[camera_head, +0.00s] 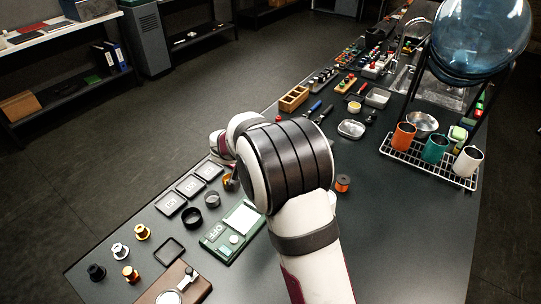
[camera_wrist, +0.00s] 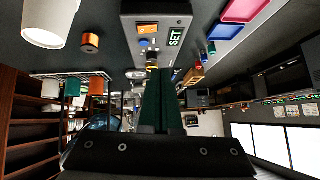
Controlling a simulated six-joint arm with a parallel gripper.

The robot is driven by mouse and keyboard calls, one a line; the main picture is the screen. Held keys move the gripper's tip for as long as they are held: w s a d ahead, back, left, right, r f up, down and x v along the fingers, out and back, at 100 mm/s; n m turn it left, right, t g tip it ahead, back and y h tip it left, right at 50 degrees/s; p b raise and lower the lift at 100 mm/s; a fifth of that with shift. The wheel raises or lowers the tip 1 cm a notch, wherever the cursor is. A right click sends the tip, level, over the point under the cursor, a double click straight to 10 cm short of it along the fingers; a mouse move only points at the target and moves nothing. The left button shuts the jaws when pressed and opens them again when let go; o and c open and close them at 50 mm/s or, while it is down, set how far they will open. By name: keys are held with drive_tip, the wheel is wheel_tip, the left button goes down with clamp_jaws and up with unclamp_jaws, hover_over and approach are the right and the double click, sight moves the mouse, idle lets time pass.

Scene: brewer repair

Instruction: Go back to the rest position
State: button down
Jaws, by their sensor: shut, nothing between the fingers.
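In the head view my arm reaches up from the bottom over the dark bench (camera_head: 390,240), with its wrist bent to the left. My gripper is mostly hidden behind the arm there. In the wrist view my gripper (camera_wrist: 161,78) shows as two dark green fingers side by side, shut with nothing between them. I cannot tell the exact gap between the fingertips and the box.
A wire rack (camera_head: 400,154) with orange, teal and white cups stands at the right, below a blue glass globe (camera_head: 480,35). A green scale (camera_head: 219,242), dark square trays (camera_head: 170,204) and small fittings lie left of my arm. An orange spool (camera_head: 342,183) is close on its right.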

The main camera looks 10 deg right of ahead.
drive_tip(key=s+d+r+g, duration=0.2)
drive_tip(key=s+d+r, duration=0.1)
drive_tip(key=s, duration=0.7)
drive_tip(key=s+d+r+g, duration=0.2)
drive_tip(key=s+d+r, duration=0.15)
drive_tip(key=s, duration=0.65)
drive_tip(key=s+a+n+g+y, duration=0.1)
drive_tip(key=s+a+n+y, duration=0.1)
drive_tip(key=s, duration=0.8)
drive_tip(key=s+a+n+g+y, duration=0.2)
drive_tip(key=s+a+y, duration=0.3)
drive_tip(key=s, duration=0.6)
drive_tip(key=shift+s+a+f, duration=0.2)
drive_tip(key=shift+a+f, duration=0.15)
drive_tip(key=shift+a, duration=0.9)
